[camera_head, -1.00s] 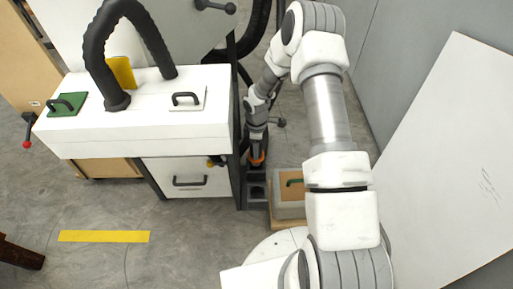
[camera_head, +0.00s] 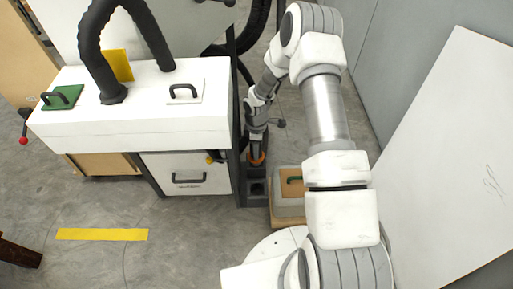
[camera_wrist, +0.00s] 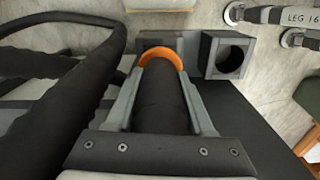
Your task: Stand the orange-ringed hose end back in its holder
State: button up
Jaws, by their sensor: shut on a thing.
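The black hose end (camera_wrist: 160,98) lies between the two fingers of my gripper (camera_wrist: 162,80), which is shut on it. Its orange ring (camera_wrist: 168,51) shows just beyond the fingertips. The ring also shows in the head view (camera_head: 257,158), below my gripper (camera_head: 257,141). The dark grey holder (camera_wrist: 222,56) has square blocks with round openings. The ring is at the block left of the open socket in the wrist view. In the head view the holder (camera_head: 254,200) shows one empty opening in front of the ring. I cannot tell how deep the hose end sits.
A white cabinet (camera_head: 130,125) with a drawer stands left of the holder. A thick black hose (camera_wrist: 60,125) loops at the left of the wrist view. A pale panel (camera_head: 450,150) stands at right.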

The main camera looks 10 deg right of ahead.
jog(key=shift+f+b, duration=0.6)
jog(key=shift+f, duration=0.15)
jog(key=shift+f+b, duration=0.7)
jog(key=shift+f, duration=0.2)
jog(key=o, duration=1.4)
notch_tip(320, 180, up, 17)
jog(key=p, duration=0.5)
jog(key=shift+r+p, duration=0.2)
jog(key=shift+p, duration=0.2)
